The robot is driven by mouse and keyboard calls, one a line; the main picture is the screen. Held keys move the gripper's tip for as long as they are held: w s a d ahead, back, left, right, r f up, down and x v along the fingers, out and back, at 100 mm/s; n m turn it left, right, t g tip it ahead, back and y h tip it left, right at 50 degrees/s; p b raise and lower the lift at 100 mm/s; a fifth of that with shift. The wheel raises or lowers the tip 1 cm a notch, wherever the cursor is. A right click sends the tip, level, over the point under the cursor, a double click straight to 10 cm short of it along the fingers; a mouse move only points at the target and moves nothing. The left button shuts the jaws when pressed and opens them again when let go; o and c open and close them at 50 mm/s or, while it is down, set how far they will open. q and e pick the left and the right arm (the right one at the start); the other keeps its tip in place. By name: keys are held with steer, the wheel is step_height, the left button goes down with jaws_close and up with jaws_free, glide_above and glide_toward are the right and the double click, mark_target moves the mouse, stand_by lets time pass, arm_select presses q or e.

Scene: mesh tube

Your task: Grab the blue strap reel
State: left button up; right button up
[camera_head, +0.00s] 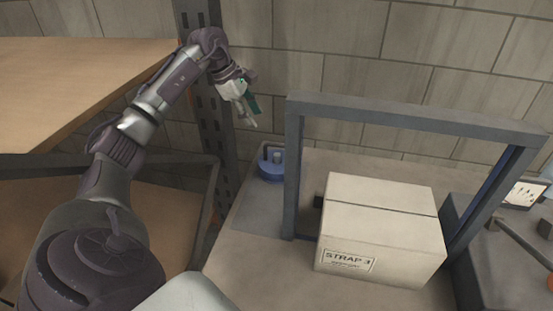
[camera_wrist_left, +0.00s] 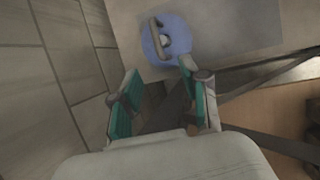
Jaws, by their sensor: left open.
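The blue strap reel (camera_head: 271,163) sits on a grey patch near the back left corner of the table, left of the grey frame. It is a round blue disc with an upright grey handle. In the left wrist view the reel (camera_wrist_left: 178,42) lies beyond the fingertips, near the top of the picture. My left gripper (camera_head: 250,106) is open and empty, above and a little left of the reel, apart from it. Its teal-padded fingers (camera_wrist_left: 158,88) are spread in the left wrist view. My right gripper is not in view.
A carton marked STRAP 3 (camera_head: 378,230) stands under the grey frame (camera_head: 293,165), right of the reel. A wooden shelf (camera_head: 70,85) with a dark upright post (camera_head: 212,120) is at left. A block wall (camera_head: 330,50) stands behind. A screen (camera_head: 524,194) is at far right.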

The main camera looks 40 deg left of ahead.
mark_target(274, 143)
arm_select(q)
steer(key=x, duration=0.7)
steer(key=shift+d+f+p, duration=0.1)
steer(key=shift+p, duration=0.2)
steer(key=shift+w+d+f, duration=0.2)
steer(key=shift+f, duration=0.2)
steer(key=x, duration=0.2)
steer(key=p+x, duration=0.1)
steer(key=shift+w+d+f, duration=0.15)
steer(key=shift+w+f, duration=0.05)
steer(key=shift+w, duration=0.2)
steer(key=shift+w+f, duration=0.15)
steer(key=shift+f, duration=0.3)
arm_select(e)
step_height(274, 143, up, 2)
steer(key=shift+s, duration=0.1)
arm_select(q)
jaws_close()
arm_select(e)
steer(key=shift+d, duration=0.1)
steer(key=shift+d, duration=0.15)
